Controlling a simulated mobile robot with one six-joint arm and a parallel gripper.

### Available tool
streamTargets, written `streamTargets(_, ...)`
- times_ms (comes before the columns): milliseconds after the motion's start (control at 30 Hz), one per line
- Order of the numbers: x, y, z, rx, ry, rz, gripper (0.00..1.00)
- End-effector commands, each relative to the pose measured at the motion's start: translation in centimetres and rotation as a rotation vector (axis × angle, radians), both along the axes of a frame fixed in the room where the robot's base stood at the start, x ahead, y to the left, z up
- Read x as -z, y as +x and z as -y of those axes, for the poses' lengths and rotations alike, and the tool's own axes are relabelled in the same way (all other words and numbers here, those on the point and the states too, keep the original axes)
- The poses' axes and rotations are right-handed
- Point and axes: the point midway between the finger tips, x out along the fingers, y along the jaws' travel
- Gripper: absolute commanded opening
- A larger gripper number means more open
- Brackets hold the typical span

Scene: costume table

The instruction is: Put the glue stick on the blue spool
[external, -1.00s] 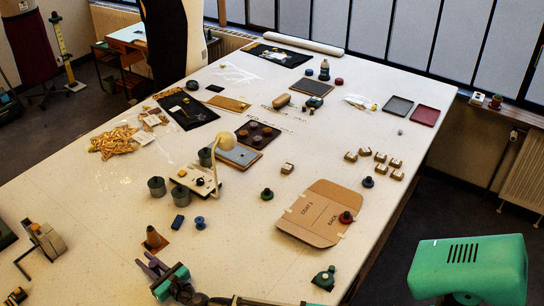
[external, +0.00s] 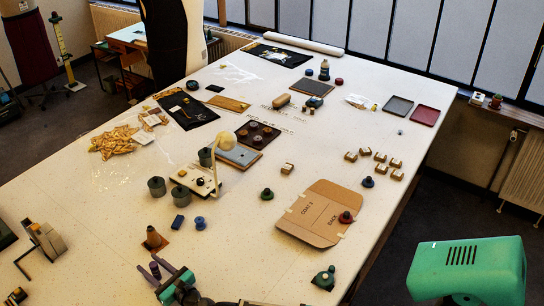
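The blue spool (external: 199,223) stands on the white table in the front left part, right of a dark blue block (external: 179,222). My gripper (external: 160,267) is low in the picture, in front of the spool and to its left, apart from it. A small purple piece (external: 155,271) shows at its fingers. It may be the glue stick or part of a finger; I cannot tell which. The finger gap is too small and dark to read. I cannot make out the glue stick for certain anywhere else.
A brown cone (external: 153,237) stands just beyond my gripper. Grey canisters (external: 157,187) and a cream lamp (external: 226,143) stand behind the spool. A flat cardboard piece (external: 318,211) lies to the right. The table between the spool and the cardboard is mostly clear.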

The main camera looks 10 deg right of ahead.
Motion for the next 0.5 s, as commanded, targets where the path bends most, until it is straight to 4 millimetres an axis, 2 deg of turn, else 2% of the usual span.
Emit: streamTargets(500, 0.0, -4.1, 3.7, -0.001, 0.0, 0.0, 0.4)
